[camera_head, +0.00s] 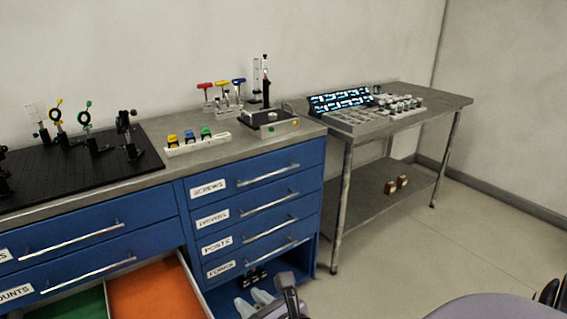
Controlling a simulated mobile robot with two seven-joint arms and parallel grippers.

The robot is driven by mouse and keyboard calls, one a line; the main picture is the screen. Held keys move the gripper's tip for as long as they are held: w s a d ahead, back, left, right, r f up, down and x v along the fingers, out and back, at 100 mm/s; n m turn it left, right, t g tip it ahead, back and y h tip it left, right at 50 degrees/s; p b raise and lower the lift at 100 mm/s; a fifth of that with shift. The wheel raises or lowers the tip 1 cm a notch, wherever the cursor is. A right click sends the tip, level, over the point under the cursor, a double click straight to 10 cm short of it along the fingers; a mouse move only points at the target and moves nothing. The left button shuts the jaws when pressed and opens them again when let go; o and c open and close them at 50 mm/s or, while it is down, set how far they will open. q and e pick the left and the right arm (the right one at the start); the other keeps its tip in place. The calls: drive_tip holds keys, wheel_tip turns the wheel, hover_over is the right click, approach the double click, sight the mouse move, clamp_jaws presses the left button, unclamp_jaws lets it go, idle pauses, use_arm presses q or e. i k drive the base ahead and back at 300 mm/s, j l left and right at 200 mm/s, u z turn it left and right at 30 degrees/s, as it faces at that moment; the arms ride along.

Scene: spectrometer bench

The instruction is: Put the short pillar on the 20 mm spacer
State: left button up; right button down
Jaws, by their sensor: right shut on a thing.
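My right gripper (254,299) is low at the bottom edge, in front of the open bay of the blue cabinet. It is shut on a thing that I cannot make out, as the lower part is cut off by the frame. I cannot pick out the short pillar or the 20 mm spacer for sure at this size. A dark upright post (265,75) stands on a grey base (268,122) at the right end of the cabinet top. My left gripper is not in view.
A drawer with green (82,304) and orange (150,290) compartments is pulled out. Small dark parts (256,276) sit in the open bay. A black breadboard (75,180) carries optics. A side table (440,98) holds trays.

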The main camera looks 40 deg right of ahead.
sight(272, 115)
drive_tip(key=l, duration=1.3)
drive_tip(key=i+l, duration=0.1)
drive_tip(key=l, duration=0.25)
drive_tip(key=i+l+z, duration=0.1)
drive_tip(key=l, duration=0.25)
drive_tip(key=i+l, duration=0.55)
